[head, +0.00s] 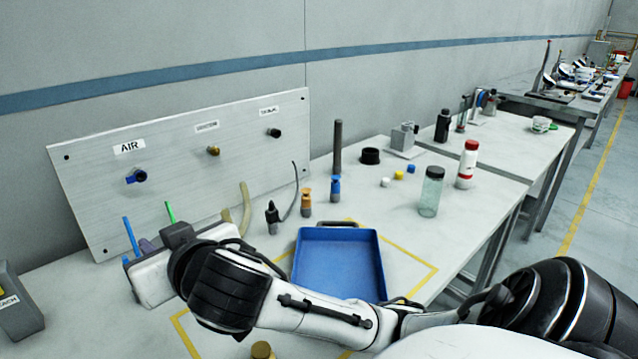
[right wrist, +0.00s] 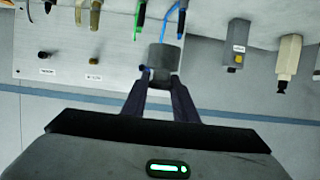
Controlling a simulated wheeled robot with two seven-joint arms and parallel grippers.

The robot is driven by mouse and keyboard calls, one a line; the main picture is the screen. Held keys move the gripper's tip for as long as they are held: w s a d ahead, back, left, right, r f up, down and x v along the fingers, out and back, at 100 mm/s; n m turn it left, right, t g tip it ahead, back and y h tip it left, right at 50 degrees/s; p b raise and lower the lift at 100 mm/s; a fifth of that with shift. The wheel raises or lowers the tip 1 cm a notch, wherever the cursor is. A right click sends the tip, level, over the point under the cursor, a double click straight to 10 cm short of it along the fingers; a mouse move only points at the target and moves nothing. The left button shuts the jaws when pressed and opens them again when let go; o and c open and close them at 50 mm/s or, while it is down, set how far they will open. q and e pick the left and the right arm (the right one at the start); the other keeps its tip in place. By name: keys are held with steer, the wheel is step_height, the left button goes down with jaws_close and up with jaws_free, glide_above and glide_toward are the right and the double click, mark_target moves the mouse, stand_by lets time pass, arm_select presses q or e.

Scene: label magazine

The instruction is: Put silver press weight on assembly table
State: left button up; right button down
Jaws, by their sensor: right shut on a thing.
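The silver press weight (right wrist: 165,56), a short grey cylinder, is between the fingertips of my right gripper (right wrist: 160,82) in the right wrist view. The gripper is shut on it. In the head view my right gripper (head: 148,246) is at the left, above the table near the panel; its body hides the weight. The assembly table (head: 90,300) is the pale table below, with yellow tape marks. I cannot tell the weight's height above it. My left gripper is not in view.
A blue tray (head: 338,262) lies inside the yellow tape. A brass cylinder (head: 262,350) stands at the front edge of view. A panel marked AIR (head: 185,170) leans at the back. A grey box (head: 18,305) is at far left.

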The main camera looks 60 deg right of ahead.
steer(key=d+f+m+h, duration=0.1)
steer(key=d+f+h, duration=0.1)
steer(key=f, duration=0.4)
steer(key=s+d+f+m+g+h, duration=0.1)
steer(key=d+f+m, duration=0.1)
steer(key=f, duration=0.4)
steer(key=d+f+m+g+h, duration=0.1)
steer(key=d+f+m+h, duration=0.1)
steer(key=f, duration=0.4)
steer(key=shift+s+d+f+h, duration=0.3)
steer(key=shift+s+d, duration=0.05)
steer(key=shift+f, duration=0.15)
steer(key=c, duration=1.4)
jaws_free()
steer(key=shift+s+a, duration=0.15)
steer(key=v, duration=1.1)
steer(key=shift+s+a+r+b, duration=0.15)
steer(key=shift+r+b, duration=0.15)
steer(key=shift+r, duration=0.2)
